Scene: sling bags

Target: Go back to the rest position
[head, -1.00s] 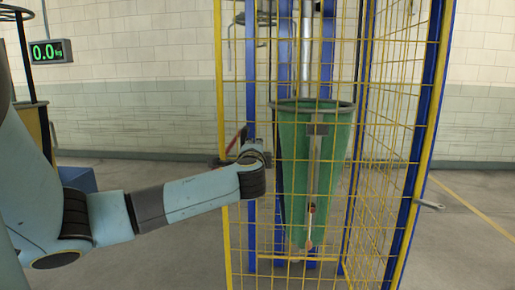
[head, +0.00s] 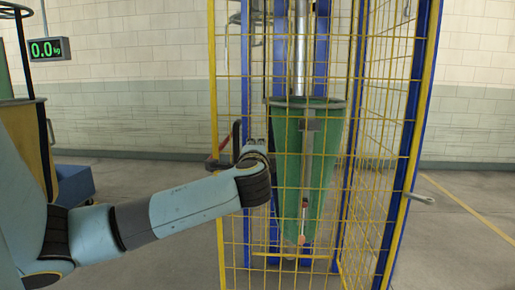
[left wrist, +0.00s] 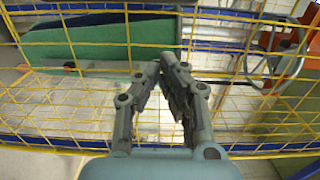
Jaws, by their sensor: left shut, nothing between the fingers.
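My left gripper (left wrist: 163,68) shows in the left wrist view with its two fingers together and nothing between them. In the head view my left arm reaches in from the left to the yellow mesh cage (head: 215,100), and its wrist overlaps the mesh's left side; the fingers are not clear there. The green sling bag (head: 308,165) hangs from a ring behind the mesh, just right of the wrist. In the left wrist view the green bag (left wrist: 90,48) lies behind the mesh, left of the fingers. My right gripper is in neither view.
A blue and yellow frame post (head: 412,140) with a small lever (head: 420,198) bounds the cage on the right. A blue box (head: 75,184) and a scale display (head: 48,50) reading 0.0 are at the left. Open floor (head: 465,235) lies to the right.

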